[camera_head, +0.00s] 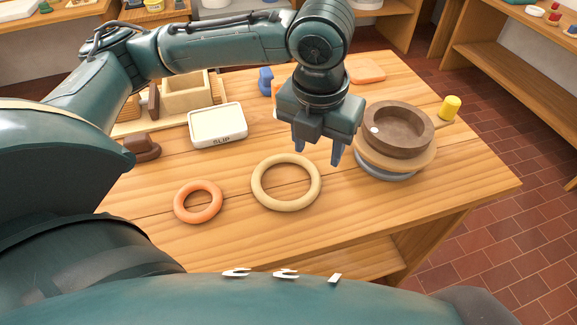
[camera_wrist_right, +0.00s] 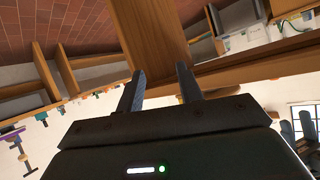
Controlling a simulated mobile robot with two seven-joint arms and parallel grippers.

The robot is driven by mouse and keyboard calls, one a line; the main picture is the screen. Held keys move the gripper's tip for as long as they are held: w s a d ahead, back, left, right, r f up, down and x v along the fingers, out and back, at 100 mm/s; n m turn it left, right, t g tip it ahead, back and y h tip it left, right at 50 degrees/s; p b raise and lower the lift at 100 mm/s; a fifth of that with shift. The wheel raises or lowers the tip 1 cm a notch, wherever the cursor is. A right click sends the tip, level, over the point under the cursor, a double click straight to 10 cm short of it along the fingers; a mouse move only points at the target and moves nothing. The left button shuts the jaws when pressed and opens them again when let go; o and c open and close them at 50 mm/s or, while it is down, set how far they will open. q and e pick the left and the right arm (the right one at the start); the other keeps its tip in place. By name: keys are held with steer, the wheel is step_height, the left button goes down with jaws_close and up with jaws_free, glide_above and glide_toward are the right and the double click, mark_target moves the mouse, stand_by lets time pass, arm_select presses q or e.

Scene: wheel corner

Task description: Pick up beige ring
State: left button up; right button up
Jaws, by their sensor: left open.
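The beige ring (camera_head: 287,206) lies flat on the wooden table near its front middle, in full view with nothing in it. My left gripper (camera_head: 318,153) hangs over the table just behind and to the right of the ring, fingers pointing down and apart. It is empty and does not touch the ring. My right gripper shows only in the right wrist view (camera_wrist_right: 160,71), its two fingers apart with nothing between them. The beige ring is not visible in that view.
A smaller orange ring (camera_head: 197,219) lies left of the beige ring. A brown dish on a wheel (camera_head: 398,131) stands close to the right of my left gripper. A white SLIP tub (camera_head: 217,122) and a yellow cup (camera_head: 450,107) are farther back. The table front right is clear.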

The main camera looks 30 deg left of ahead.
arm_select(q)
steer(key=b, duration=0.1)
glide_above(313, 189)
steer(key=f, duration=0.4)
steer(key=s+f, duration=0.1)
steer(key=f, duration=0.1)
steer(key=shift+d+f, duration=0.1)
steer(key=shift+d, duration=0.15)
steer(key=shift+w+a+f+b, duration=0.1)
steer(key=shift+w+f+b, duration=0.1)
steer(key=shift+f, duration=0.8)
steer(key=shift+w+a+f+b, duration=0.1)
steer(key=shift+f+b, duration=0.05)
steer(key=shift+f, duration=0.9)
steer(key=shift+w+a+f+b, duration=0.1)
steer(key=shift+f+b, duration=0.1)
steer(key=shift+f, duration=0.8)
jaws_close()
